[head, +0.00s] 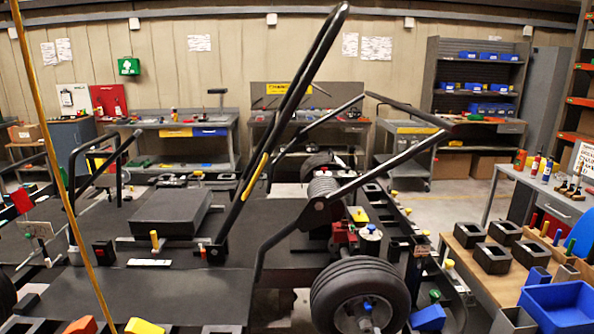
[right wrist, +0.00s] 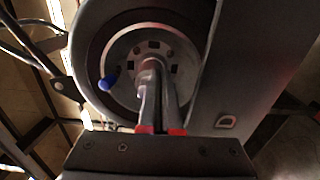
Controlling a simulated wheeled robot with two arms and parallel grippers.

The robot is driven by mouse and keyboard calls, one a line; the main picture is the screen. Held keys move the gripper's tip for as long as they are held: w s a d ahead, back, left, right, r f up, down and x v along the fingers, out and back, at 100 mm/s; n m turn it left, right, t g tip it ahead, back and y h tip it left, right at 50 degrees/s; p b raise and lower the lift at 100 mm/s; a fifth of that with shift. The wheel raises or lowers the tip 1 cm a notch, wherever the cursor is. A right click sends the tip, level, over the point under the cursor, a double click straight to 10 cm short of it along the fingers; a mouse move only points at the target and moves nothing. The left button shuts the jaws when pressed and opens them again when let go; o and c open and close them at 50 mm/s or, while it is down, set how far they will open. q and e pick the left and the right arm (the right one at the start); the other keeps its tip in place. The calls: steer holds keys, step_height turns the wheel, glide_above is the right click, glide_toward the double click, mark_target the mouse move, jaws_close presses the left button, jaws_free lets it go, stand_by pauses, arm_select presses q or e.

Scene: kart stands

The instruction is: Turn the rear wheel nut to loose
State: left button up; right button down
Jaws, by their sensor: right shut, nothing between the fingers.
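The black-tyred rear wheel (head: 352,276) stands at the lower middle of the head view, with a blue-tipped piece (head: 367,305) at its pale hub. In the right wrist view the wheel's grey disc (right wrist: 122,60) fills the upper middle. A blue knob (right wrist: 108,82) sticks out left of the hub centre. My right gripper (right wrist: 150,72) is shut and empty, its fingertips in front of the hub centre. They hide part of the nut area, and I cannot tell whether they touch it. The right gripper is hard to make out in the head view. My left gripper is not in view.
A dark kart stand with tall black bars (head: 290,110) rises above the wheel. To the right, a wooden bench (head: 475,267) holds black blocks and a blue bin (head: 560,305). A broad dark panel (right wrist: 252,60) lies close right of the wheel in the wrist view.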

steer(key=shift+a+r, duration=0.1)
steer(key=shift+a, duration=0.15)
steer(key=shift+r, duration=0.3)
steer(key=shift+r+p, duration=0.3)
steer(key=shift+r, duration=0.5)
stand_by(0.6)
steer(key=shift+d, duration=0.1)
steer(key=s, duration=0.6)
steer(key=shift+d+r, duration=0.15)
steer(key=shift+d, duration=0.2)
